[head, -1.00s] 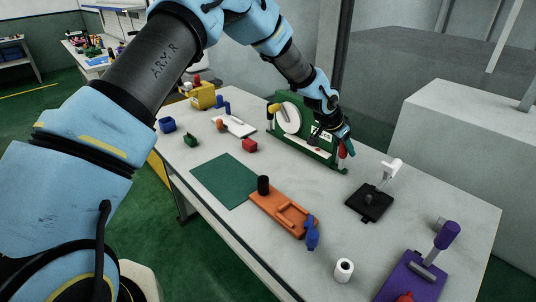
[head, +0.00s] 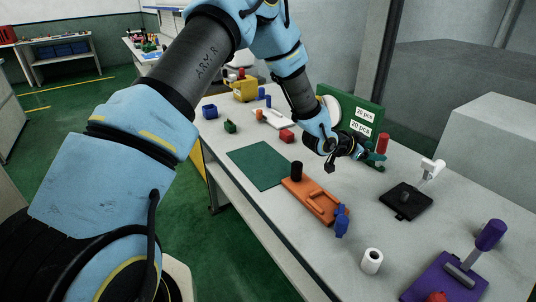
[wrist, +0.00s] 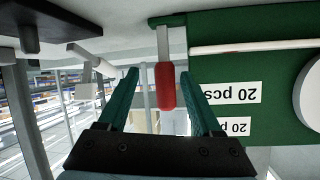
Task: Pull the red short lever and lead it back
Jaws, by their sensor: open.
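The red short lever (head: 382,143) stands at the right end of the green machine (head: 363,113), its red grip raised. In the wrist view, which looks upside down, the red grip (wrist: 165,86) on its grey stem lies between the two teal fingers of my gripper (wrist: 158,74). The fingers are apart, with a gap on both sides of the grip. In the head view my gripper (head: 373,158) is at the lever, and its fingers are partly hidden by my wrist. The green machine also shows in the wrist view (wrist: 280,110), with two "20 pcs" labels.
A black base with a white-handled lever (head: 407,200) stands to the right. An orange fixture (head: 317,203), a blue clamp (head: 341,221), a white roll (head: 372,261) and a purple lever unit (head: 445,279) are nearer. The green mat (head: 262,165) is bare.

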